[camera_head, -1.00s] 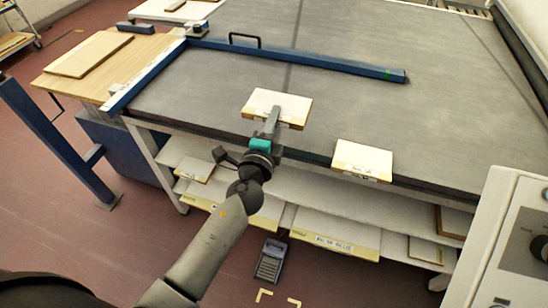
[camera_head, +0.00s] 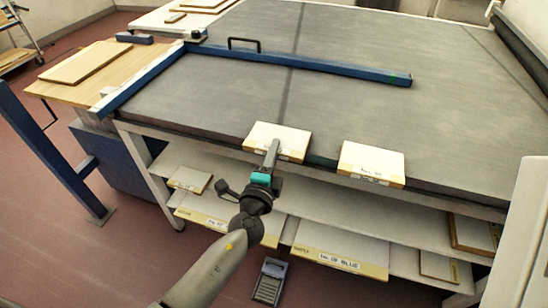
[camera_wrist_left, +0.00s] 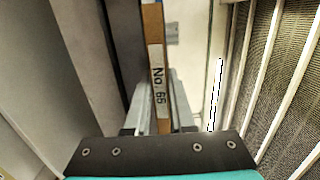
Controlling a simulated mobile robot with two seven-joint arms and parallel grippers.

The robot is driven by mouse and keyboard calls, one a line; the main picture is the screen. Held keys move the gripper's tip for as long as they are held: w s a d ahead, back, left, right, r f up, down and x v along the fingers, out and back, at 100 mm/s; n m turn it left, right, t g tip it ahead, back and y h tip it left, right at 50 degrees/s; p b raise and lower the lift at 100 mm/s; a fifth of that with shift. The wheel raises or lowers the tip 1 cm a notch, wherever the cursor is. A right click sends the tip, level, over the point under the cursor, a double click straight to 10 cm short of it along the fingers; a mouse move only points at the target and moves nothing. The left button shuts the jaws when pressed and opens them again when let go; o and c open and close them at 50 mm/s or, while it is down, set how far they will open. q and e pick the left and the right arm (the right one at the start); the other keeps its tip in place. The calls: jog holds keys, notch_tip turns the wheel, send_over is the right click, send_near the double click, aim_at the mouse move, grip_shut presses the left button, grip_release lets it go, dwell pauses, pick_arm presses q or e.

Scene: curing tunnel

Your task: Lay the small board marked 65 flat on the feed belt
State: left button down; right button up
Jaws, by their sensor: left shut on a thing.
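A small pale board (camera_head: 278,137) with a tan front edge is at the front edge of the grey feed belt (camera_head: 230,95). My left gripper (camera_head: 271,156) is shut on its near edge. In the left wrist view the board's edge (camera_wrist_left: 156,55) runs between the two fingers (camera_wrist_left: 158,115). Its label reads "No. 6" and a second digit that is hard to make out. The board looks roughly level in the head view; I cannot tell whether it touches the belt. My right gripper is not in view.
A similar board (camera_head: 372,160) lies at the belt's front edge to the right. A blue guide bar (camera_head: 320,69) crosses the belt behind. Shelves with labelled boards (camera_head: 340,245) are below. A white control box (camera_head: 525,235) stands at right. The belt's middle is clear.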

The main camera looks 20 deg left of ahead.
pick_arm(q)
jog(key=shift+f, duration=0.1)
jog(key=shift+f, duration=0.1)
jog(key=c, duration=0.8)
grip_release()
jog(key=shift+o, duration=0.2)
jog(key=s+b, duration=0.1)
jog(key=s, duration=1.1)
jog(key=shift+d, duration=0.2)
